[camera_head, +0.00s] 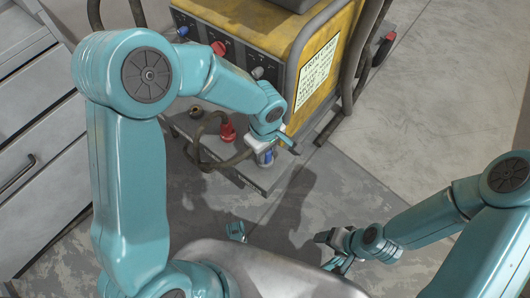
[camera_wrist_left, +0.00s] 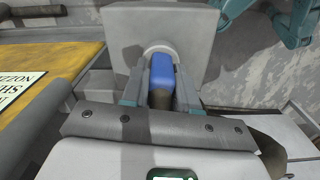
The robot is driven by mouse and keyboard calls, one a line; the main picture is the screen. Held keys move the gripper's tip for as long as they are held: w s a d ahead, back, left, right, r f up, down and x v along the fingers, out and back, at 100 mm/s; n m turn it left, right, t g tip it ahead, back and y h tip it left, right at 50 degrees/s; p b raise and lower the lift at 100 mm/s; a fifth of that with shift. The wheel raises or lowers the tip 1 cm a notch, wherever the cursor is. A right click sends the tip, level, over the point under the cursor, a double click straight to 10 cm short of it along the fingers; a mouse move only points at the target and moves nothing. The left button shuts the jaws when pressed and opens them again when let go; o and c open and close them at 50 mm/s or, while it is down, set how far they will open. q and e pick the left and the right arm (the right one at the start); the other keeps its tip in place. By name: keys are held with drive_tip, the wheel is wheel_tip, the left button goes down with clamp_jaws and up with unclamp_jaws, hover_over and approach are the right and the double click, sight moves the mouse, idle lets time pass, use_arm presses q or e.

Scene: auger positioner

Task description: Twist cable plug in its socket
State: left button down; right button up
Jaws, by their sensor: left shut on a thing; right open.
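The cable plug has a blue head (camera_wrist_left: 161,72) and a darker brown rear part. My right gripper (camera_head: 338,252) is open and empty, low at the right.
The yellow machine (camera_head: 318,75) has a front panel with blue and red connectors. A red plug (camera_head: 227,131) and a brown cable (camera_head: 199,152) lie on its base ledge, left of my left gripper. Grey drawers (camera_head: 35,140) stand at left. The right floor (camera_head: 430,100) is clear.

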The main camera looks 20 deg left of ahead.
use_arm(q)
drive_tip(key=shift+n+b, duration=0.9)
drive_tip(key=shift+n, duration=0.1)
drive_tip(key=c, duration=0.8)
unclamp_jaws()
drive_tip(key=shift+r, duration=0.25)
wheel_tip(320, 180, up, 16)
drive_tip(key=p, duration=0.5)
drive_tip(key=shift+p, duration=0.4)
drive_tip(key=shift+f, duration=0.1)
